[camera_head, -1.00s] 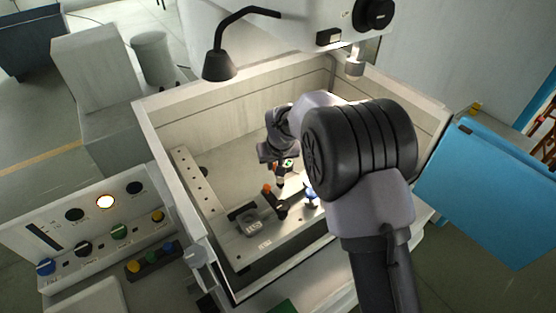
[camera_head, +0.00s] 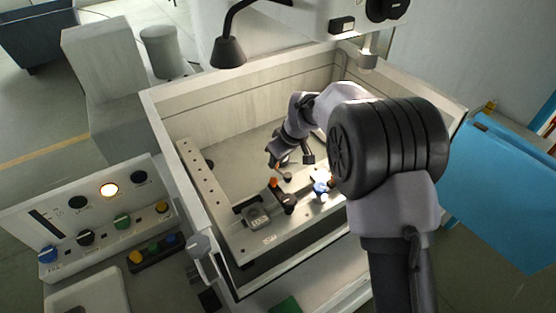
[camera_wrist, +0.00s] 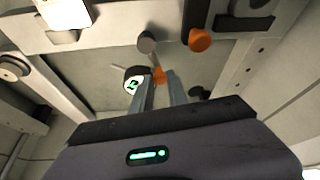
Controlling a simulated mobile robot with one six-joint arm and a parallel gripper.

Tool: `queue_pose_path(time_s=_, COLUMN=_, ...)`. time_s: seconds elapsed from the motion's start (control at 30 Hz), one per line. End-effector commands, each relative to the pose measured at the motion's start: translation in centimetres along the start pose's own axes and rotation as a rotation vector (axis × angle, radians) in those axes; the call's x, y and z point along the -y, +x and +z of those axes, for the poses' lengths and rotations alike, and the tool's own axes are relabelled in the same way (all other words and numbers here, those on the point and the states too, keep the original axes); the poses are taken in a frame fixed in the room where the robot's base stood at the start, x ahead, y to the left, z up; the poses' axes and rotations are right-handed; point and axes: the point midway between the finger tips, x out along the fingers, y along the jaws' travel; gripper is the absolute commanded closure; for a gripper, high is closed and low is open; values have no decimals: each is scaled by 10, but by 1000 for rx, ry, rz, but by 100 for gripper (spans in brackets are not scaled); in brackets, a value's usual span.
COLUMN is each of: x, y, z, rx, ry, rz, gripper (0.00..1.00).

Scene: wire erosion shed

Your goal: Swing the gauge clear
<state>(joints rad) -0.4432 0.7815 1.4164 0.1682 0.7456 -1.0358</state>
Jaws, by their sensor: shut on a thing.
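The gauge (camera_wrist: 134,83) shows in the wrist view as a dark round body with a pale face and a green mark, right beside the left finger. A small orange piece (camera_wrist: 160,76) lies between the fingertips, and I take it as part of the gauge. My gripper (camera_wrist: 160,86) is shut on it, and the fingers hide part of it. In the head view my gripper (camera_head: 280,163) is down inside the open tank, just above the fixture bar. The gauge's face cannot be made out in the head view.
An orange knob (camera_wrist: 200,40) stands close to the fingers. The fixture bar (camera_head: 262,238) carries a dark clamp (camera_head: 290,203) and a blue-topped part (camera_head: 321,187). The tank wall (camera_head: 190,235) surrounds my arm. A lamp (camera_head: 228,52) hangs over the back left. The tank floor behind is clear.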

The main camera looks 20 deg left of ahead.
Motion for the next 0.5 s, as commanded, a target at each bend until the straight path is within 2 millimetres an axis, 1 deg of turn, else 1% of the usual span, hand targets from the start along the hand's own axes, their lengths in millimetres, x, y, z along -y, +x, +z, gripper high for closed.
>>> queue_pose_path(time_s=0.37, x=1, y=0, z=1, rx=3, ry=-4, rz=-3, gripper=100)
queue_pose_path(time_s=0.4, x=1, y=0, z=1, rx=3, ry=-4, rz=-3, gripper=77)
queue_pose_path(time_s=0.5, x=1, y=0, z=1, rx=2, ry=-4, rz=-3, gripper=59)
